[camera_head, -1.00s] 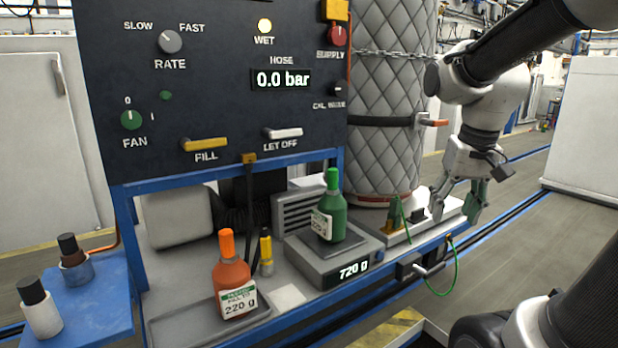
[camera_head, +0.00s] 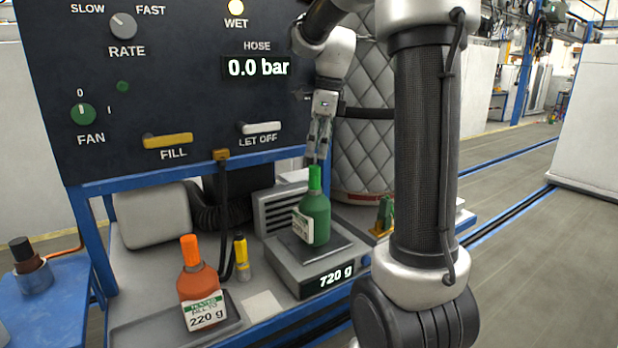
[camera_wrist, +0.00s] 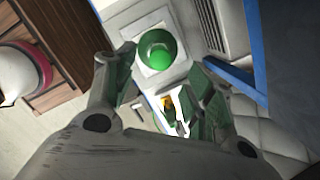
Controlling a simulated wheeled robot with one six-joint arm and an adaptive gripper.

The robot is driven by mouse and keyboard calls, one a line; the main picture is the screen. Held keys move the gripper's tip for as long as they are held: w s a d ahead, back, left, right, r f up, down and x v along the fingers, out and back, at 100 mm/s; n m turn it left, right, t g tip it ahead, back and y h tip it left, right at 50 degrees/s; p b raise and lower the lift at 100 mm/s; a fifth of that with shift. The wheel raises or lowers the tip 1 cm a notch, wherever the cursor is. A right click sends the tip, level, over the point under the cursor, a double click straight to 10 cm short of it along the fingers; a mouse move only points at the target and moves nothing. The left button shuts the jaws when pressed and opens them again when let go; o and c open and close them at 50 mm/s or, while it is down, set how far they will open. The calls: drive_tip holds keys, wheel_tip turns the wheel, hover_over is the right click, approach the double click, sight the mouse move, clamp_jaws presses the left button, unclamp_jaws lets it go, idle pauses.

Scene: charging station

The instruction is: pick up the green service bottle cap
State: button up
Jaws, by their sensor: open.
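The green service bottle (camera_head: 317,220) stands upright on the scale (camera_head: 312,262), with its green cap (camera_head: 314,178) on top. My gripper (camera_head: 318,150) points down just above the cap, its fingers apart and empty. In the wrist view the cap (camera_wrist: 159,60) appears from above as a bright green disc within the darker bottle. It lies between and beyond my two open fingers (camera_wrist: 168,62). Whether a fingertip touches the cap cannot be told.
An orange bottle (camera_head: 198,287) stands on a tray (camera_head: 150,330) at front left, beside a yellow-capped small bottle (camera_head: 242,258). The control panel (camera_head: 180,100) with its levers is close behind. A green-and-yellow fitting (camera_head: 383,217) sits right of the scale, which reads 720 g.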

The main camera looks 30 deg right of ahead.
sight(316, 166)
drive_tip(key=f, duration=0.7)
drive_tip(key=shift+w+a+f, duration=0.35)
drive_tip(key=shift+w, duration=0.05)
drive_tip(key=c, duration=1)
